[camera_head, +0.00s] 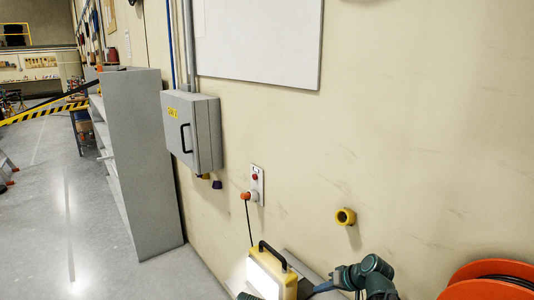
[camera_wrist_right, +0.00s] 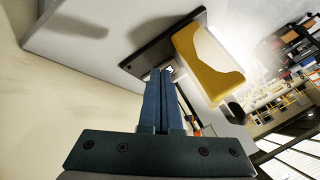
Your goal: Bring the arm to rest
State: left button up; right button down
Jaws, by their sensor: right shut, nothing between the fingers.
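My right arm (camera_head: 372,274) comes in at the bottom of the head view, bent low in front of the wall. Its blue fingers (camera_wrist_right: 161,74) lie together in the right wrist view, with nothing between them. The fingers also show in the head view (camera_head: 323,287), close to the right side of a lit yellow work lamp (camera_head: 287,278). In the wrist view the yellow lamp (camera_wrist_right: 202,62) is beyond the fingertips; I cannot tell the exact gap. My left gripper does not clearly show.
A wall socket (camera_head: 260,178) holds an orange plug (camera_head: 245,196) with a black cable running down behind the lamp. A yellow ring (camera_head: 345,217) sticks out of the wall. An orange reel (camera_head: 490,279) is at lower right. A grey box (camera_head: 205,135) and shelf unit (camera_head: 145,160) stand left.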

jog(key=s+a+f+g+h, duration=0.1)
jog(key=s+a, duration=0.2)
jog(key=s+a+f+n+g, duration=0.1)
jog(key=s+a, duration=0.2)
jog(key=s, duration=0.1)
jog(key=s+a+f+n+g+h, duration=0.1)
jog(key=s+a+f, duration=0.1)
jog(key=s, duration=0.2)
jog(key=shift+a+g+h, duration=0.3)
jog(key=shift+a+g, duration=0.1)
jog(key=s+a+f+n+g+h, duration=0.1)
jog(key=s+h, duration=0.3)
jog(key=s, duration=0.6)
jog(key=shift+a+g+h, duration=0.4)
jog(key=shift+a+g, duration=0.1)
